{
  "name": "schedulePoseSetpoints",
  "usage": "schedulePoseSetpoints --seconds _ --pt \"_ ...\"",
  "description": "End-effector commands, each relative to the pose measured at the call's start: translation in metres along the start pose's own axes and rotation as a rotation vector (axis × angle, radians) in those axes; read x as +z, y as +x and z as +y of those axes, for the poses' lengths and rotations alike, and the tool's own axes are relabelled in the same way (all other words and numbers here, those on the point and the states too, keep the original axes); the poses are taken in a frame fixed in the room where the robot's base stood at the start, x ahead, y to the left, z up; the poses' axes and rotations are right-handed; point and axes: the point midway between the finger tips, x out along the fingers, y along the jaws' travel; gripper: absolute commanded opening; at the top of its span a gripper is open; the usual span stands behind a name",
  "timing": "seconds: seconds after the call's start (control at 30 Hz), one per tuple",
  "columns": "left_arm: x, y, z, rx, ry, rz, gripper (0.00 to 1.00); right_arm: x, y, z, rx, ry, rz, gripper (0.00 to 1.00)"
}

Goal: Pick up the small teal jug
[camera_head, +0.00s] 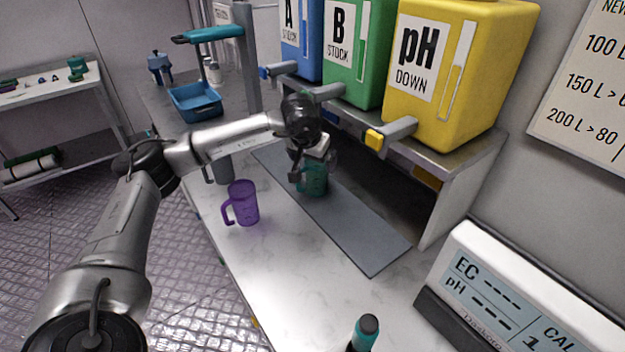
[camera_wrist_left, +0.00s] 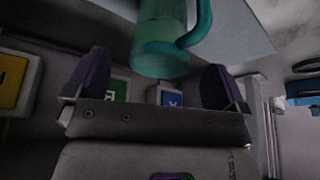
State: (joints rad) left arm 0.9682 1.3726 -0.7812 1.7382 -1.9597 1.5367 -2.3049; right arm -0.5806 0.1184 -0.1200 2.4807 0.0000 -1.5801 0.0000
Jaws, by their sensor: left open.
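The small teal jug (camera_head: 314,182) stands on the grey mat below the dispensers, partly hidden by my left gripper (camera_head: 311,163). My left gripper is open, at the jug's upper part. In the left wrist view the teal jug (camera_wrist_left: 160,58) shows at the top, in line with the gap between the two fingers (camera_wrist_left: 155,66). Its handle is on the right there, and its top edge is cut off. I cannot tell whether a finger touches it. My right gripper is in neither view.
A purple jug (camera_head: 243,203) and a grey cup (camera_head: 222,170) stand left of the mat (camera_head: 352,236). Blue, green and yellow (camera_head: 462,75) dispensers with taps overhang the mat's right side. A meter (camera_head: 505,295) and a teal-and-black bottle (camera_head: 363,334) are at the front.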

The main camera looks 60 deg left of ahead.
Motion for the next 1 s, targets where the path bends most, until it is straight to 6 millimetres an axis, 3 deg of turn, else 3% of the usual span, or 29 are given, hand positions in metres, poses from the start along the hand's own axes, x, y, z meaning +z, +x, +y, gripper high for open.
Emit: schedulePoseSetpoints --seconds 0.5,0.77,1.0 --pt "0.004 0.052 -0.004 0.001 -0.002 0.0 1.0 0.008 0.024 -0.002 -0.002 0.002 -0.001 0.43" --pt "0.003 0.054 -0.004 0.002 -0.002 0.0 1.0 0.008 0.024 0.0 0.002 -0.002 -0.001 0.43" --pt "0.003 0.054 -0.004 0.002 -0.002 0.0 0.78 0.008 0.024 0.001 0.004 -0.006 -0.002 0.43"
